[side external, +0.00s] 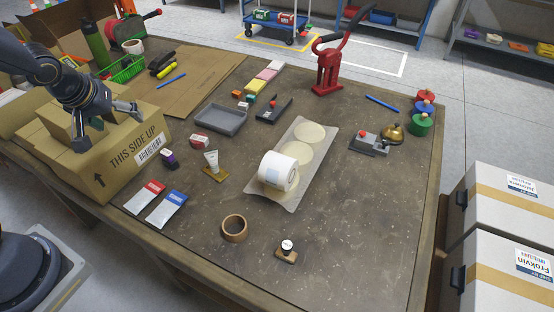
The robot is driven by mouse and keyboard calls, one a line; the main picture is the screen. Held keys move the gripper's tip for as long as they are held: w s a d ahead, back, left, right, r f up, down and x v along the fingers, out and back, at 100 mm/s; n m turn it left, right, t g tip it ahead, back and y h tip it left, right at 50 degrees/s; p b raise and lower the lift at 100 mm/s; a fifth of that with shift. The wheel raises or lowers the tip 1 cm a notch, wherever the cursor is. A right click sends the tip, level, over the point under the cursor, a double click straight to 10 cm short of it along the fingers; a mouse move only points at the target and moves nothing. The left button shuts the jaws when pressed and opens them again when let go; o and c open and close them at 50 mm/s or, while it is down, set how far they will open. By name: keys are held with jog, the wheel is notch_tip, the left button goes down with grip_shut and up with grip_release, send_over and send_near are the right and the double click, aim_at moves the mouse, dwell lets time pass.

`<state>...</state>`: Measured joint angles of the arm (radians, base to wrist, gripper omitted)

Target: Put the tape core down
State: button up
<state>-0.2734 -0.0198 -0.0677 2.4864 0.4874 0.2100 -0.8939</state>
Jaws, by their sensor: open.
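The tape core (235,228), a short brown cardboard ring, lies flat on the table near its front edge. Nothing is touching it. My gripper (110,128) is at the far left, in front of or above the large "THIS SIDE UP" carton; I cannot tell its exact height. Its fingers are spread apart with nothing between them. It is well away from the tape core.
The carton (125,170) fills the table's left side. A white roll (279,171) lies on a pale strip right of centre. Red and blue packets (158,203) lie left of the core, and a small stamp (287,251) stands to its right. The table's front right is clear.

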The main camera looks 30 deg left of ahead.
jog(key=s+d+r+m+h, duration=0.2)
jog(key=s+d+r+m, duration=0.5)
jog(key=s+r, duration=0.5)
jog(key=shift+d, duration=0.95)
